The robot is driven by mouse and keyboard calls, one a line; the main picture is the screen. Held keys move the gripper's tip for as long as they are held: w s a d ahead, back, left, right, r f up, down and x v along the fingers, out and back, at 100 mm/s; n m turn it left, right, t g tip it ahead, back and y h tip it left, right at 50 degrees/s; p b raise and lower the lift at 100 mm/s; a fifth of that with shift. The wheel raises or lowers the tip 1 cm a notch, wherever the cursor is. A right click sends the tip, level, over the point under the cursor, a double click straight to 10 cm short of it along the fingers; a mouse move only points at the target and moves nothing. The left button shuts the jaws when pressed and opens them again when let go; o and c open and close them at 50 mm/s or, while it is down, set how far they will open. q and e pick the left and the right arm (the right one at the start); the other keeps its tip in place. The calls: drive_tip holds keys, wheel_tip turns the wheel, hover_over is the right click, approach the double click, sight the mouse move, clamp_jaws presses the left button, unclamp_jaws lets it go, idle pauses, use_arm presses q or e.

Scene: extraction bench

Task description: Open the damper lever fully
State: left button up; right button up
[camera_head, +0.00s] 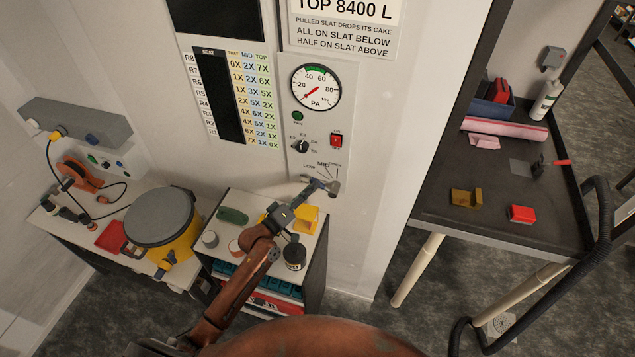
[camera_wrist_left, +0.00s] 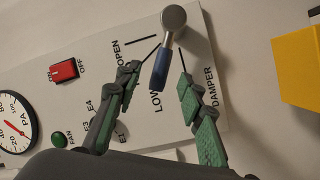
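The damper lever (camera_head: 334,188) is on the wall panel below the pressure gauge, with a silver round end and a blue grip. In the left wrist view the lever (camera_wrist_left: 173,19) shows its blue grip ending beside the LOW lettering; OPEN is to its left. My left gripper (camera_head: 319,187) is at the lever. In the left wrist view my left gripper (camera_wrist_left: 160,76) is open, its green-padded fingers on either side of the blue grip with visible gaps. Whether the grip lies at finger depth I cannot tell. My right gripper is not in view.
The gauge (camera_head: 316,88) needle points low on the scale. A red switch (camera_head: 336,140) and knob (camera_head: 301,146) sit above the lever. A yellow block (camera_head: 306,219) and dark jar (camera_head: 294,253) stand on the cabinet below. A dark bench (camera_head: 440,205) is at right.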

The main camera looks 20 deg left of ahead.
use_arm(q)
drive_tip(key=shift+p+x, duration=0.35)
drive_tip(key=shift+x, duration=1.85)
drive_tip(key=shift+f, duration=0.1)
drive_tip(key=shift+c, duration=0.3)
clamp_jaws()
